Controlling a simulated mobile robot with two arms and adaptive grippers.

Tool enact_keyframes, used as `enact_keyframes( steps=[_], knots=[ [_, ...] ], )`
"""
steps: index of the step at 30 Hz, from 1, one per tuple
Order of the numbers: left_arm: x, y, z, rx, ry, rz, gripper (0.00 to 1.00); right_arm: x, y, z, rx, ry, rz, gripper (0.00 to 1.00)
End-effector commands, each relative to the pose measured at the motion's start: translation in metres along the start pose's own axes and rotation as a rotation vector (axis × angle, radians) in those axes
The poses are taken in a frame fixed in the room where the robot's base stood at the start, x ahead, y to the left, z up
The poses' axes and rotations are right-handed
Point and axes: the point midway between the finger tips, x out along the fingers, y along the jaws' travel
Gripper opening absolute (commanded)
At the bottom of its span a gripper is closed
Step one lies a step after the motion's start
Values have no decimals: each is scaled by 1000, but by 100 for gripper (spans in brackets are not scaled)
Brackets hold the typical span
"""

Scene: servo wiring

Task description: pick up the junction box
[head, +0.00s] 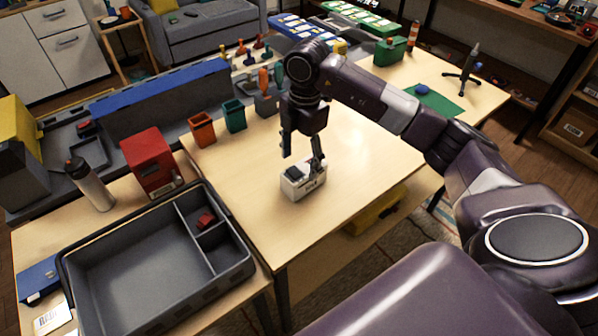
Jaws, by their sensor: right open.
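A small white box with a dark grey part on top (303,188), which looks like the junction box, sits on the light wooden table near its front edge. My right gripper (302,160) points down over it with its fingers apart. The right-hand finger overlaps the box's right end in the picture, and the left-hand finger ends above its back left. I cannot tell whether either finger touches the box. My left gripper is out of view.
A grey divided tray (130,275) with a small red piece stands at the lower left. A red box (152,162), an orange bin (202,130) and a teal bin (234,116) stand behind it. The wooden table (365,165) is clear to the right of the white box.

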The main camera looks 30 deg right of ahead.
Motion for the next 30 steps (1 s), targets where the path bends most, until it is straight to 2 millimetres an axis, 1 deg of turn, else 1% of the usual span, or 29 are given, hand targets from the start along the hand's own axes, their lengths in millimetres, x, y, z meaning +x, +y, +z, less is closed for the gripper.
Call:
enact_keyframes(
  steps=[1, 2, 5, 11, 16, 18, 21, 24, 29, 30],
  knots=[
    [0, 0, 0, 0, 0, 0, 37, -3, -2, 9, 23, -25, -12, 62],
    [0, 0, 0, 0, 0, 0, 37, -3, -4, 12, 32, -36, -18, 62],
    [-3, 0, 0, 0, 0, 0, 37, 3, -6, 17, 44, -49, -28, 62],
    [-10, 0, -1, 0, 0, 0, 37, 25, -6, 16, 41, -45, -29, 62],
    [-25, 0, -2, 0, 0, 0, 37, 48, -3, 15, 40, -43, -29, 62],
    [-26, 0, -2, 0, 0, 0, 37, 60, -3, 16, 39, -44, -28, 62],
    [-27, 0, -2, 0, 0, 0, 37, 70, -3, 17, 39, -44, -27, 62],
    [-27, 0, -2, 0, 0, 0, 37, 74, -3, 17, 39, -45, -24, 62],
    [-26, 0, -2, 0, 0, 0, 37, 74, -3, 17, 38, -44, -24, 62],
    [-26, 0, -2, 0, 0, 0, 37, 74, -2, 17, 38, -44, -24, 59]
  ],
)
